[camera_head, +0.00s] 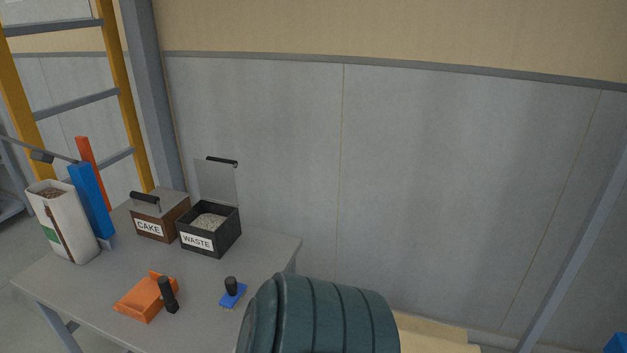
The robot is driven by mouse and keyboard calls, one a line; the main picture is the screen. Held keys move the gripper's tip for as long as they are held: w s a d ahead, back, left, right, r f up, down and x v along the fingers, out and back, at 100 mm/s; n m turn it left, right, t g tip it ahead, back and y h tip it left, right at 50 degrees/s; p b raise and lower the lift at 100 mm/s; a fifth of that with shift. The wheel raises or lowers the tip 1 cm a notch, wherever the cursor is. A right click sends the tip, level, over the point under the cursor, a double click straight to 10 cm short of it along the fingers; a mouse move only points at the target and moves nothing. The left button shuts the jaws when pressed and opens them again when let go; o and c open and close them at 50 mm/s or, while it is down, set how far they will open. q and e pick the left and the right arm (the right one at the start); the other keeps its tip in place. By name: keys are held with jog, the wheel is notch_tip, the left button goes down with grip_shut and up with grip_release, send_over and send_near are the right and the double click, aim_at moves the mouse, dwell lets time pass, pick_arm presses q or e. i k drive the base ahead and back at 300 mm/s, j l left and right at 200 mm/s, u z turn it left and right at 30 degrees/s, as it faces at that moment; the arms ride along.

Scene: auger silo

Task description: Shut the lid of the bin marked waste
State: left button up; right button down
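The bin marked WASTE (208,240) is a dark box on the table. Its lid (217,181) stands open and upright at the back, a grey panel with a black handle (222,161) along its top edge. Pale granular material (209,221) shows inside the bin. Neither of my grippers is in view.
The brown CAKE bin (160,219), its lid shut, stands left of the waste bin on the grey table (215,320). An orange scoop (145,300) and a blue tool with a black knob (232,291) lie in front. A white sack (62,225) and blue upright (91,200) stand left.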

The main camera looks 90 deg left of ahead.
aim_at(214, 175)
jog(key=u, duration=3.45)
jog(key=k+j, duration=0.1)
